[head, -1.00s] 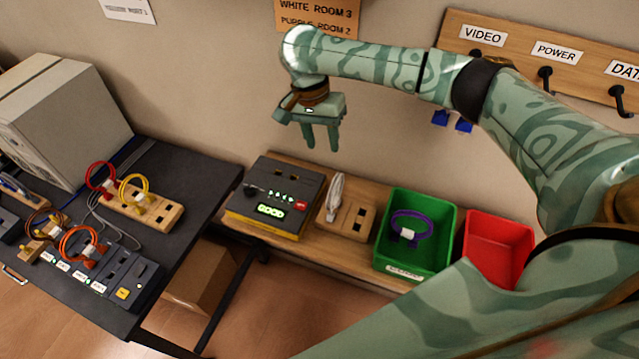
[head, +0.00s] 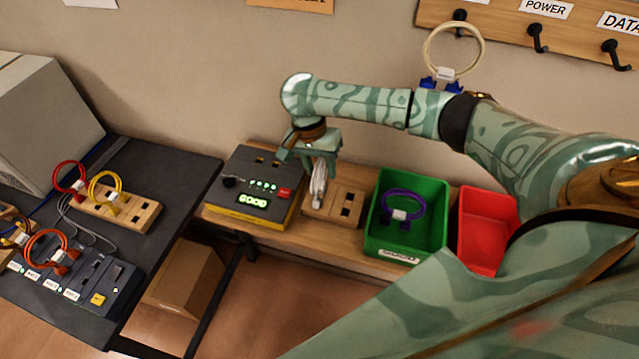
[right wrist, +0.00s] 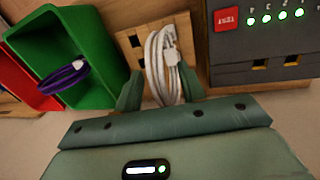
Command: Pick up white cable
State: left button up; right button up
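A coiled white cable (head: 319,188) stands upright at the wooden socket block (head: 347,200) on the low bench. My right gripper (head: 320,165) is lowered over it, pointing down. In the right wrist view, the white cable (right wrist: 164,62) with its pale tag lies between the two spread fingers (right wrist: 160,88). The fingers flank the coil and look open; firm contact on both sides does not show. My left gripper is not in view.
A tester box (head: 256,188) reading GOOD stands left of the block. A green bin (head: 410,240) with a purple cable (head: 403,207) and a red bin (head: 487,230) stand right. A cream cable (head: 453,45) with blue plugs hangs on the wall. A dark table (head: 165,165) is left.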

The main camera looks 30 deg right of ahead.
jog(key=shift+f, duration=0.6)
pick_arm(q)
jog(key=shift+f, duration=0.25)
pick_arm(e)
jog(key=shift+r, duration=0.1)
grip_shut()
jog(key=shift+r, duration=0.1)
